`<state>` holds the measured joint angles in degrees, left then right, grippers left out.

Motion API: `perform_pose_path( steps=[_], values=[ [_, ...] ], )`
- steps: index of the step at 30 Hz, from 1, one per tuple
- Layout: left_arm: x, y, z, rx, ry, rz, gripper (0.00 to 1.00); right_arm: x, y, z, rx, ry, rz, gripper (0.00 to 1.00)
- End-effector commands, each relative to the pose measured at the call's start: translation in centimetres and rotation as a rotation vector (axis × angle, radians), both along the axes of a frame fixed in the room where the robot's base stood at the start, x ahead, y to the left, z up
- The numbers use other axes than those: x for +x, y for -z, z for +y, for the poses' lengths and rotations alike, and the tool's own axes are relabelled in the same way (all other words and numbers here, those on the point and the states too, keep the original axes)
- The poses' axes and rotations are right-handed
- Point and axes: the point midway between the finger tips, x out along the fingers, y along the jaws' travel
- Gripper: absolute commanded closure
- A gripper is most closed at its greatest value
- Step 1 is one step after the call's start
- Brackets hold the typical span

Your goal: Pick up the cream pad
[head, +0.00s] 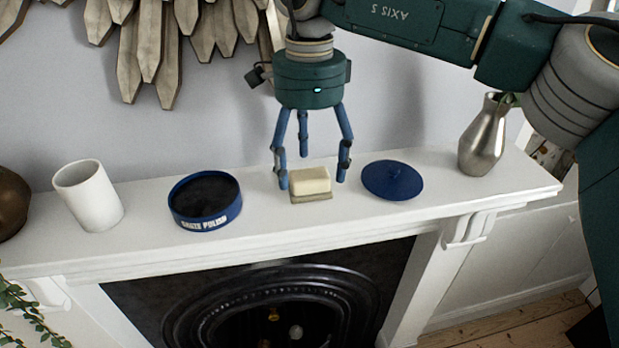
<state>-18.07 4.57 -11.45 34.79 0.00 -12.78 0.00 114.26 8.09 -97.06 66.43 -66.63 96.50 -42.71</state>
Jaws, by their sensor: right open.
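The cream pad (313,180) is a small block with a darker tan layer under it, on the white mantel shelf. My right gripper (313,182) comes down from above with its blue fingers spread. One finger is at the pad's left side and one at its right, with a third finger behind. The fingers are open around the pad, and I cannot tell whether any touches it. My left gripper is not in view.
A dark blue open tin (205,224) with dark contents stands left of the pad, and a blue lid (392,181) lies close on its right. A white cup (88,196) and a metal vase (484,137) stand farther out. The shelf's front edge (300,245) is near.

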Motion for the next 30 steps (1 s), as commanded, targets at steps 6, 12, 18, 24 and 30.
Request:
perform_pose_path(
  steps=[6, 12, 18, 24, 30],
  values=[
    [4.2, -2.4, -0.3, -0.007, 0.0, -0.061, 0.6, 0.0, 2.8, -0.3, -0.001, -0.001, 0.002, 0.26],
    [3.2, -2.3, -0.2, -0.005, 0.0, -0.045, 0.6, 0.1, 3.6, -0.2, 0.001, -0.001, 0.0, 0.26],
    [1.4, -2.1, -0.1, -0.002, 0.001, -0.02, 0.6, 0.1, 3.6, -0.2, 0.0, -0.001, 0.0, 0.44],
    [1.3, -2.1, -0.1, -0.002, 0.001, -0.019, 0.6, 0.1, 3.6, -0.2, 0.0, -0.001, 0.0, 0.76],
    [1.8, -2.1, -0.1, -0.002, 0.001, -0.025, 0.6, 0.1, 3.5, -0.2, 0.001, -0.001, -0.001, 0.77]
  ],
)
